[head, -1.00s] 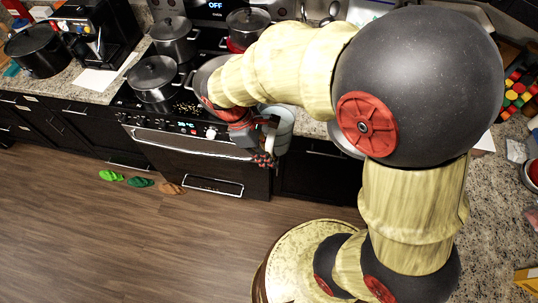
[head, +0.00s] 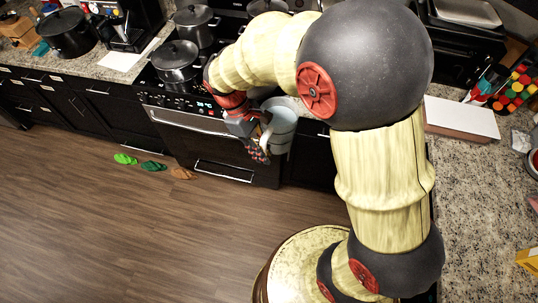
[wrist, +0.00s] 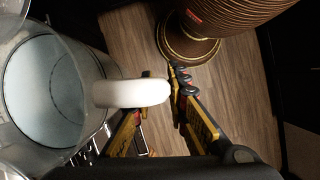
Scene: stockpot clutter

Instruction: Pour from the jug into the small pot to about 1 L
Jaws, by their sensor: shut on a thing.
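My gripper (head: 257,148) is shut on the white handle (wrist: 135,93) of a pale translucent jug (head: 281,126). The jug looks about upright and is held in front of the stove, to the right of the oven door. In the wrist view the jug (wrist: 85,70) fills the left side; its inside is pale blue, and I cannot tell the liquid level. My arm hides the stove's right part. I cannot tell which pot is the small one.
A large dark pot (head: 66,36) and a coffee machine (head: 125,22) stand on the left counter. A white-topped box (head: 460,118) lies on the right counter. Green and brown slippers (head: 152,166) lie on the floor. The wooden floor at left is clear.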

